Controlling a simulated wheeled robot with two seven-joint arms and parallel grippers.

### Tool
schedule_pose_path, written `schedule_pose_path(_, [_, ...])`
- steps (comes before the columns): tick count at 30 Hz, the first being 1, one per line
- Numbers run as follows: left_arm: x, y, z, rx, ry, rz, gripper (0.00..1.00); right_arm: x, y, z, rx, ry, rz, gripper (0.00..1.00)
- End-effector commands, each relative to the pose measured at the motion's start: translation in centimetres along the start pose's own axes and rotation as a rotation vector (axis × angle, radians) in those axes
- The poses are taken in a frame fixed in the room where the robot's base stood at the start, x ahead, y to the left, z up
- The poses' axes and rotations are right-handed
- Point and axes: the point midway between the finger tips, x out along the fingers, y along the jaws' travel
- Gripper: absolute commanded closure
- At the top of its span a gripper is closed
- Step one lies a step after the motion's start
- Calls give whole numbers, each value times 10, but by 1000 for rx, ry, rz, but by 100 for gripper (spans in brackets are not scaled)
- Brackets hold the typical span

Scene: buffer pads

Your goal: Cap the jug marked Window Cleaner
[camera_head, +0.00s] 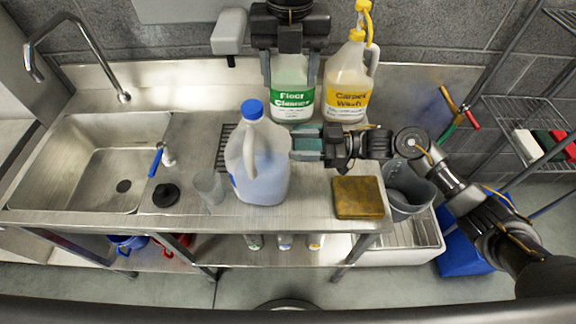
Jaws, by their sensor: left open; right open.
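A translucent jug with bluish liquid (262,178) stands at the front middle of the counter, with a blue cap (252,109) on its neck. Its label is turned away, so I cannot read a Window Cleaner mark. My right gripper (298,143) is open at this jug's right side, close to or touching it. My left gripper (290,82) is open above the Floor Cleaner jug (292,101), with its fingers down either side of that jug's upper part. That jug's top is hidden by the gripper. The Carpet Wash jug (347,85) has a yellow top and stands to the right.
A sink (92,160) with a tap is at left. A clear cup (208,187), a black stopper (166,195) and a blue-handled valve (157,162) are left of the front jug. A brown sponge (357,197) and a grey bucket (408,190) are at right.

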Motion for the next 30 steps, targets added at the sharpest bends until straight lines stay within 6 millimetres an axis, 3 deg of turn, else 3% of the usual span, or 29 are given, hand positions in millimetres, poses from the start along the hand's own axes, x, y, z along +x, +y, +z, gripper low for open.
schedule_pose_path(1, [0,0,0,0,0,0,43,0,0,0,0,0,0,62])
schedule_pose_path(10, [0,0,0,0,0,0,43,1,-1,0,1,0,-1,100])
schedule_pose_path(30, [0,0,0,0,0,0,43,1,-1,0,1,0,-2,100])
